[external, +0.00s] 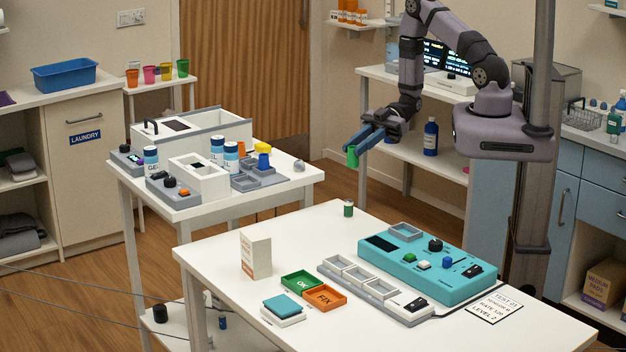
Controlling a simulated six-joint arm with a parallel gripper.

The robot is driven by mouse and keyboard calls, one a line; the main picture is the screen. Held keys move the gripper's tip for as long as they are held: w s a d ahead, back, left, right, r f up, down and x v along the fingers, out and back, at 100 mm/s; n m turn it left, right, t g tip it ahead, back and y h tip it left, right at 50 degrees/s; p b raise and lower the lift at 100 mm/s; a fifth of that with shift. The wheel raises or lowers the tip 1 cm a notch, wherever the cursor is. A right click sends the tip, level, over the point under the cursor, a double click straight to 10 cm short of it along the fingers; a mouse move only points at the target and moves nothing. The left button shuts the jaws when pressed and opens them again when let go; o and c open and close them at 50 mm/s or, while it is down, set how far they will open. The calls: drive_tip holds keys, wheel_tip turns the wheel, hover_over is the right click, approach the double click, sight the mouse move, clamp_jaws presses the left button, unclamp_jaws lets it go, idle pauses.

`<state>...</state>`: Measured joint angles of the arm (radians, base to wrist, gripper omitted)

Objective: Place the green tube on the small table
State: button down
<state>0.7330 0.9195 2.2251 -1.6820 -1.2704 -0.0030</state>
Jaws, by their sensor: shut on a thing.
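My gripper (358,141), with blue fingers, hangs in the air above the gap between the middle table and the front table. It is shut on a green tube (352,157), which hangs below the fingertips, roughly upright and clear of any surface. A white table (250,203) with devices stands to the left, and a larger white table (300,225) stands in front. A small white stand (160,83) with coloured cups is at the back left. I cannot tell for certain which is the small table.
A small green, pale-capped container (348,208) stands at the front table's back edge. A teal control box (430,268), green OK tray (301,283) and orange FIX tray (324,298) lie on that table. Blue-labelled jars (231,158) crowd the left table. A dark blue bottle (430,137) stands behind.

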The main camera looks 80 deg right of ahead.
drive_tip(key=shift+f, duration=0.45)
drive_tip(key=w+a+f+n+g+y+b, duration=0.1)
drive_tip(key=a+f+n+g+y+b, duration=0.15)
drive_tip(key=a, duration=0.45)
drive_tip(key=w+h+b, duration=0.2)
drive_tip(key=w+b, duration=0.1)
drive_tip(key=w, duration=0.8)
drive_tip(key=w+d+r+m+t+h, duration=0.2)
drive_tip(key=w+d+m+t+h, duration=0.2)
drive_tip(key=w+d, duration=0.4)
drive_tip(key=w+d+r+m+t+h, duration=0.3)
drive_tip(key=w+d+m+t+h, duration=0.1)
drive_tip(key=w+d+m, duration=0.3)
drive_tip(key=shift+w+d+h, duration=0.6)
drive_tip(key=shift+w+h, duration=0.25)
drive_tip(key=shift+w, duration=0.55)
